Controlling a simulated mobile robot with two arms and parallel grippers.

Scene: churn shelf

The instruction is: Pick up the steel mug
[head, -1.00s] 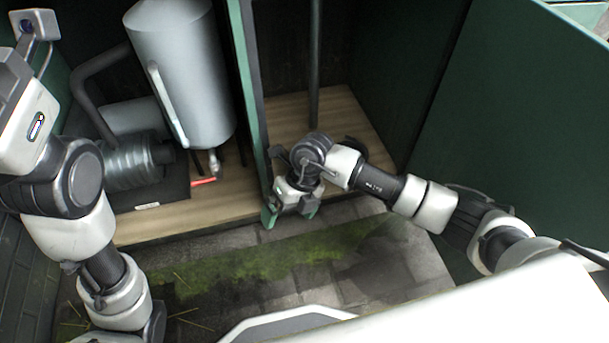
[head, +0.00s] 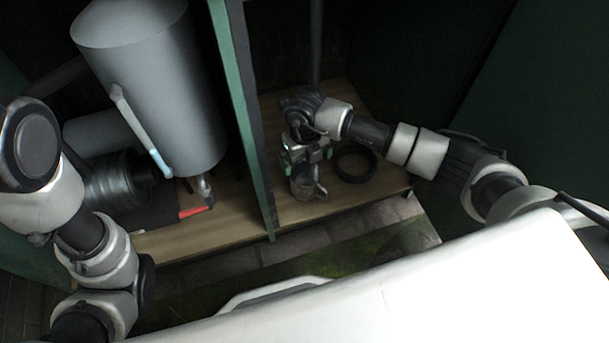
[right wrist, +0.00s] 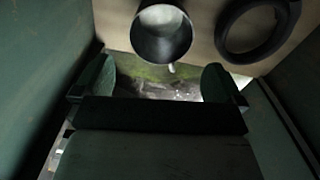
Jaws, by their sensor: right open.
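The steel mug (head: 303,187) stands on the wooden shelf board in the right compartment, partly covered by my right gripper. In the right wrist view, the mug (right wrist: 161,36) shows its round open rim and grey inside, with a small light handle pointing toward the gripper side. My right gripper (head: 307,155) is open and empty at the mug in the head view. In the right wrist view, its two fingers (right wrist: 158,82) are spread wide, with the mug beyond them, not between them. My left gripper is out of the picture; only the left arm shows.
A black ring (head: 355,163) lies on the board just right of the mug. A green divider (head: 243,120) stands close on the left. Beyond it are a large grey tank (head: 160,90) and a red-handled valve (head: 195,211). A dark green wall bounds the right side.

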